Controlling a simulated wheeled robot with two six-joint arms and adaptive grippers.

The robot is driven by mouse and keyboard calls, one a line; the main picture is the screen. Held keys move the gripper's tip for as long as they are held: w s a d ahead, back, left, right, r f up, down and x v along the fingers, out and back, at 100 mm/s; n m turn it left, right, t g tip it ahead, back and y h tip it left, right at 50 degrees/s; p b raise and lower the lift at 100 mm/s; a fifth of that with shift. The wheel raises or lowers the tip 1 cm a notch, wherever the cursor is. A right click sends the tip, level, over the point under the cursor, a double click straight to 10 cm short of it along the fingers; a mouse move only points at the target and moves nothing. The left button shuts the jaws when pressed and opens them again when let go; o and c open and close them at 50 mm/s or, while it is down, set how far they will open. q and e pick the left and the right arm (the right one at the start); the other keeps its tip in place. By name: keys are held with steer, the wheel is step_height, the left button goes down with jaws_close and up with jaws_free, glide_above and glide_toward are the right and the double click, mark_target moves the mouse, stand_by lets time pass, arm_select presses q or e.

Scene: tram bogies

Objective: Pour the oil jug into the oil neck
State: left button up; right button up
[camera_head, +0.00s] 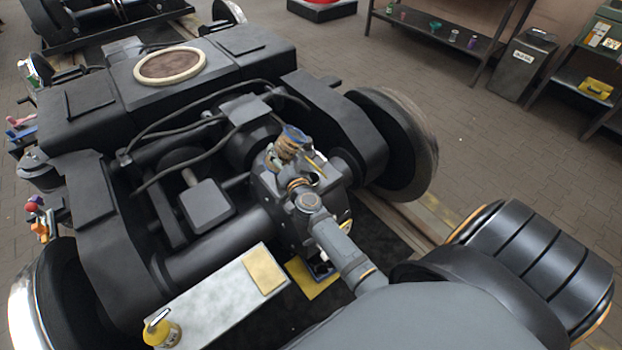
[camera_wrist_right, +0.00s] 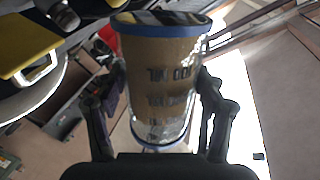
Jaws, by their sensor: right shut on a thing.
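The oil jug (camera_wrist_right: 160,70) is a clear vessel of brown oil with blue bands and dark markings. My right gripper (camera_wrist_right: 160,92) is shut on it, one finger on each side. In the head view the jug (camera_head: 292,138) leans over the dark gear housing (camera_head: 290,215) of the bogie, its blue rim at the top. A small round opening (camera_head: 317,180), which may be the oil neck, shows just below the jug and beside my gripper, partly hidden by it. I cannot tell whether oil is flowing. My left gripper is not in view.
A grey plate (camera_head: 215,303) with a yellow pad lies in front, with a yellow can (camera_head: 160,331) at its end. Black hoses (camera_head: 195,90) and a wheel (camera_head: 400,145) flank the housing. A shelf (camera_head: 430,30) and grey bin (camera_head: 523,65) stand behind open floor.

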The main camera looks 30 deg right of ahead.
steer(key=shift+f+m+b, duration=0.6)
steer(key=shift+b, duration=0.2)
steer(key=shift+a+f+m+b, duration=0.15)
steer(key=shift+m+b, duration=0.35)
steer(key=shift+m, duration=0.3)
stand_by(0.6)
steer(key=shift+f+m+y+b, duration=0.2)
steer(key=shift+m+y+b, duration=0.1)
steer(key=shift+m+b, duration=0.45)
stand_by(1.4)
steer(key=shift+f+m+b, duration=0.3)
steer(key=shift+m+b, duration=0.15)
steer(key=shift+b, duration=0.15)
stand_by(1.1)
steer(key=shift+f+m+b, duration=0.25)
steer(key=shift+m+b, duration=0.05)
steer(key=shift+b, duration=0.35)
stand_by(0.6)
stand_by(0.4)
steer(key=shift+y, duration=0.3)
